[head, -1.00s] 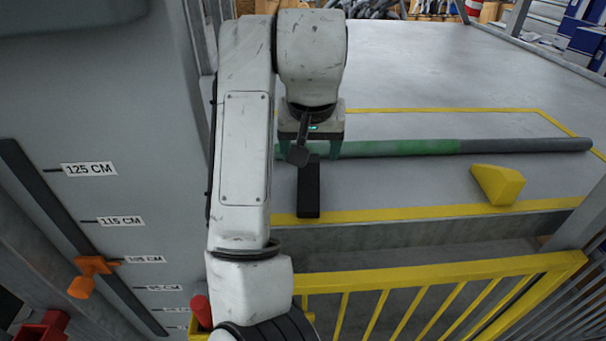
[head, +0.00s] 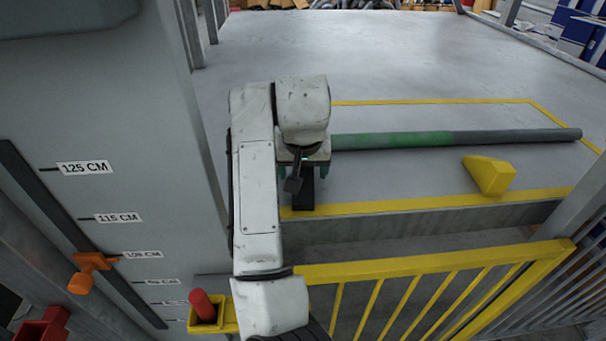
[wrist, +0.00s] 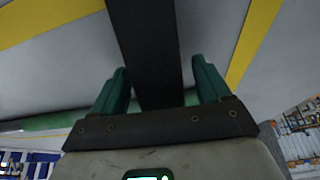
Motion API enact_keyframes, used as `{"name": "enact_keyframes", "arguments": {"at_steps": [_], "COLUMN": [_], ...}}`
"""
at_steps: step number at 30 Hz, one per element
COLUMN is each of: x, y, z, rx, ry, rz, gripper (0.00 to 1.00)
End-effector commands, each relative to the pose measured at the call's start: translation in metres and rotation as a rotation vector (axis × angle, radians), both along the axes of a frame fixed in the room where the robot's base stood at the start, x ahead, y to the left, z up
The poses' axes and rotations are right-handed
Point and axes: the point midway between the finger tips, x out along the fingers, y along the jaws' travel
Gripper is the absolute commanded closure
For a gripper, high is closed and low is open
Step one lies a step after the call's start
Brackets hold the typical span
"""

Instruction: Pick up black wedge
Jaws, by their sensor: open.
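The black wedge (head: 303,196) lies on the grey platform near its front yellow line, with its far end hidden under my gripper. My gripper (head: 304,173) is open over it, with green fingers pointing down. In the wrist view the wedge (wrist: 148,45) runs between the two open green fingers (wrist: 162,80), one on each side. There is a gap beside each finger, and I cannot tell how far down they reach.
A long green and grey pipe (head: 480,136) lies behind the wedge. A yellow wedge (head: 489,176) sits to the right. A yellow railing (head: 420,265) runs along the front. The platform's back is clear.

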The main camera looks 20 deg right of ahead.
Motion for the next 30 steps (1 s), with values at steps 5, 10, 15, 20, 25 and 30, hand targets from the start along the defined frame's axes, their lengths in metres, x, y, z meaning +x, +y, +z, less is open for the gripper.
{"name": "enact_keyframes", "arguments": {"at_steps": [5, 10, 15, 20, 25, 30], "x": [-0.0001, -0.0002, -0.0001, -0.0001, 0.0000, 0.0000], "y": [-0.0001, -0.0001, -0.0002, -0.0001, -0.0001, -0.0001], "z": [0.0002, 0.0003, 0.0004, 0.0005, 0.0011, 0.0019], "rx": [0.000, 0.000, 0.000, 0.000, 0.000, -0.001], "ry": [0.000, 0.000, 0.000, 0.000, -0.001, -0.002], "rz": [0.000, 0.000, 0.000, 0.000, 0.000, 0.000], "gripper": [0.32, 0.48, 0.65, 0.80, 0.86, 0.86]}}
